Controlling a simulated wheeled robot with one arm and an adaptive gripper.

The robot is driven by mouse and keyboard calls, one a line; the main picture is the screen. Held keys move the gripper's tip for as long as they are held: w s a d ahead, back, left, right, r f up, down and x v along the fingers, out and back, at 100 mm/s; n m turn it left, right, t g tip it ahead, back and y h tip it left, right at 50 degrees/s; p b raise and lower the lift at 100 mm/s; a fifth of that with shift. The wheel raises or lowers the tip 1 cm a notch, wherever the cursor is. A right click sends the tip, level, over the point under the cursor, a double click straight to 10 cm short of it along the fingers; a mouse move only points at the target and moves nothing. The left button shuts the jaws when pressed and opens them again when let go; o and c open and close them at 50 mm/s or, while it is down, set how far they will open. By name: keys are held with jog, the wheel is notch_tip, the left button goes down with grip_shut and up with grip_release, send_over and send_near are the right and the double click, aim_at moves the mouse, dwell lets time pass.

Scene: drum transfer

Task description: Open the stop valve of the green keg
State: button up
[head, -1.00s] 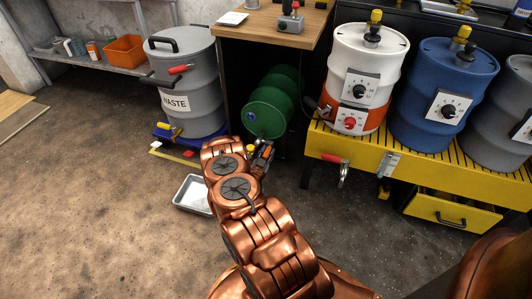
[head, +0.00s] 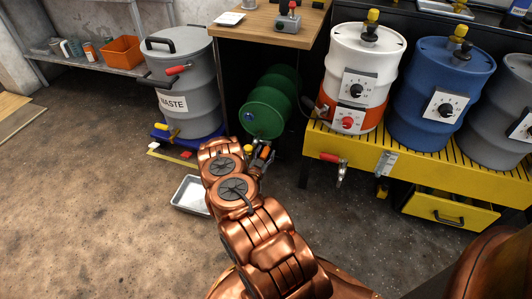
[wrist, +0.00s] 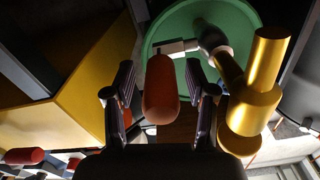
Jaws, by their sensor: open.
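The green keg (head: 265,110) lies on its side under the wooden bench, with its round end facing out. In the wrist view its green end (wrist: 215,15) fills the upper middle. A red valve handle (wrist: 161,90) on a pale metal stem (wrist: 178,47) stands in front of it. A gold-coloured cylindrical fitting (wrist: 262,85) is to the right of the handle. My gripper (wrist: 160,105) is open, with one finger on each side of the red handle and visible gaps on both sides. In the head view my gripper (head: 262,157) is below the keg's front end, and my arm partly hides the valve.
A grey waste drum (head: 185,80) stands left of the keg. A yellow stand (head: 405,162) with white (head: 345,60) and blue (head: 430,75) drums is on the right. A metal tray (head: 188,193) lies on the floor beside my arm. The left floor is clear.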

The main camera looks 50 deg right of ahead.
jog(key=v, duration=1.1)
jog(key=shift+s+a, duration=0.2)
jog(key=shift+a, duration=0.15)
jog(key=shift+r, duration=0.1)
